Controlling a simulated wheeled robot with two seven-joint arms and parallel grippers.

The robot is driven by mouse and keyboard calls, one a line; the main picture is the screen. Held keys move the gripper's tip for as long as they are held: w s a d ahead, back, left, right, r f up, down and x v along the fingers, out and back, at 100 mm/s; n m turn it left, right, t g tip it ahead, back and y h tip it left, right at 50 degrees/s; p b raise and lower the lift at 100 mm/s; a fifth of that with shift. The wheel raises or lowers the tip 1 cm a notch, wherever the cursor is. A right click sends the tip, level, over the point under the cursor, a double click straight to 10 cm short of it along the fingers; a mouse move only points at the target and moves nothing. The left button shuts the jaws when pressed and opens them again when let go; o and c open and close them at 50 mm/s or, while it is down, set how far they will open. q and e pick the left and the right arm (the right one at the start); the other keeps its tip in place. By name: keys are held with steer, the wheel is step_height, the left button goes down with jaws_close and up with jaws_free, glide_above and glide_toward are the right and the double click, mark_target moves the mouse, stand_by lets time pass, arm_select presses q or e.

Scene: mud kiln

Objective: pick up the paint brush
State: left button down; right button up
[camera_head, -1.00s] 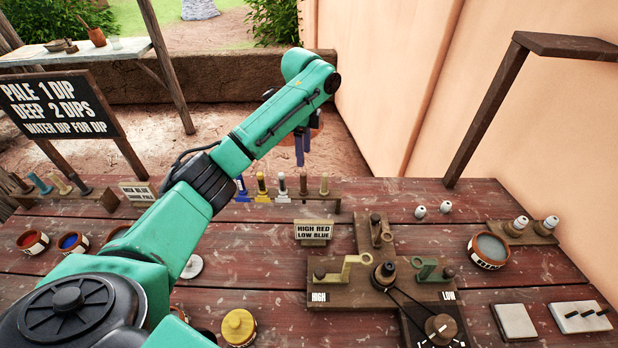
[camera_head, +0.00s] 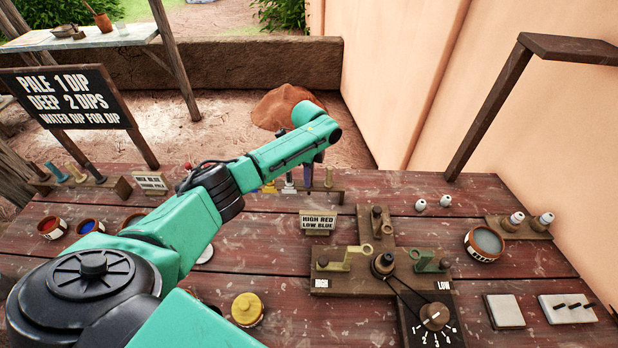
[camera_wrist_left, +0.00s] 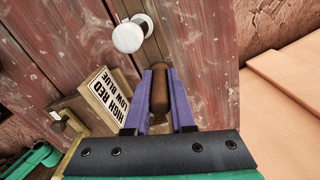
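A rack (camera_head: 338,197) of upright handled tools stands on the table; I cannot tell for certain which one is the paint brush. A white one (camera_head: 289,186) and a brown one (camera_head: 328,178) show beside my left gripper (camera_head: 308,176). In the left wrist view, a brown rounded handle (camera_wrist_left: 159,92) stands between the purple fingers of my left gripper (camera_wrist_left: 162,78). The fingers are close on both sides, with a narrow gap showing, so they look open around it. The handle's lower part is hidden. My right gripper is not in view.
A "HIGH RED LOW BLUE" sign (camera_head: 318,222) stands just in front of the rack. A wooden dial device (camera_head: 347,284), a water bowl (camera_head: 484,245) and a yellow-lidded pot (camera_head: 247,309) are on the table (camera_head: 300,262). A wall (camera_head: 405,85) rises on the right.

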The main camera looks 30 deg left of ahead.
arm_select(q)
steer(key=shift+r, duration=0.1)
step_height(320, 180, up, 12)
steer(key=b, duration=0.2)
steer(key=shift+r+b, duration=0.2)
steer(key=shift+b, duration=0.15)
step_height(320, 180, up, 8)
steer(key=p, duration=0.1)
steer(key=shift+f, duration=0.2)
steer(key=shift+p, duration=0.8)
steer(key=shift+s+f, duration=0.1)
